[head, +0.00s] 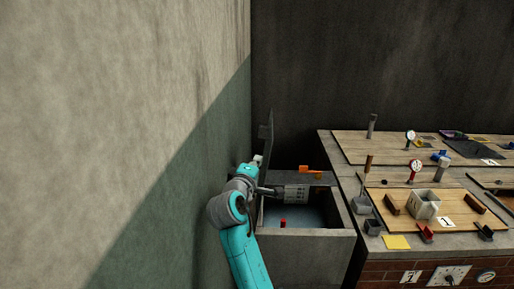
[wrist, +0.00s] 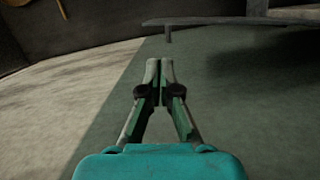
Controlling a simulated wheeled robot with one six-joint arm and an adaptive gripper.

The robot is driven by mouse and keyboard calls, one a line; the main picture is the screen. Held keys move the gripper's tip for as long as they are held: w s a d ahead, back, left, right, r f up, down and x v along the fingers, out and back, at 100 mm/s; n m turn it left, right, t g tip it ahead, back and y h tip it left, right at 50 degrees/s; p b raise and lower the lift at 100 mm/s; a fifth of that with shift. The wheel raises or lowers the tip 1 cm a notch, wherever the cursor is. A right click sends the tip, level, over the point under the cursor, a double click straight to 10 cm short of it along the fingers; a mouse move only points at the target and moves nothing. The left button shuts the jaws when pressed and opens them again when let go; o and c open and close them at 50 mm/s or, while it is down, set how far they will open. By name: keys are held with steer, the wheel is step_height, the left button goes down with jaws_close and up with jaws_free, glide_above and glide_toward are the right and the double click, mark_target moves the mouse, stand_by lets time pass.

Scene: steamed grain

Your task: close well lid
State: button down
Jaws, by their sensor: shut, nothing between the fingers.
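The well (head: 306,243) is a grey box with an open top at the lower middle of the head view. Its lid (head: 267,145) is a thin dark panel standing nearly upright at the well's left side, so the well is open. My gripper (head: 258,158) is up beside the lid, on the wall side; its fingertips are small there and partly hidden. In the wrist view my gripper (wrist: 160,62) is shut and empty. A thin dark plate (wrist: 235,22) with a short peg lies beyond the fingertips, apparently the lid; contact cannot be told.
A wall (head: 190,170) stands close on the left. A small red object (head: 283,223) shows inside the well, and an orange piece (head: 310,169) is at its back ledge. To the right, a brick-fronted counter (head: 390,254) carries boards, gauges and several small containers.

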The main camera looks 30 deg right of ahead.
steer(key=x, duration=1)
steer(key=shift+r, duration=0.35)
steer(key=shift+d, duration=0.15)
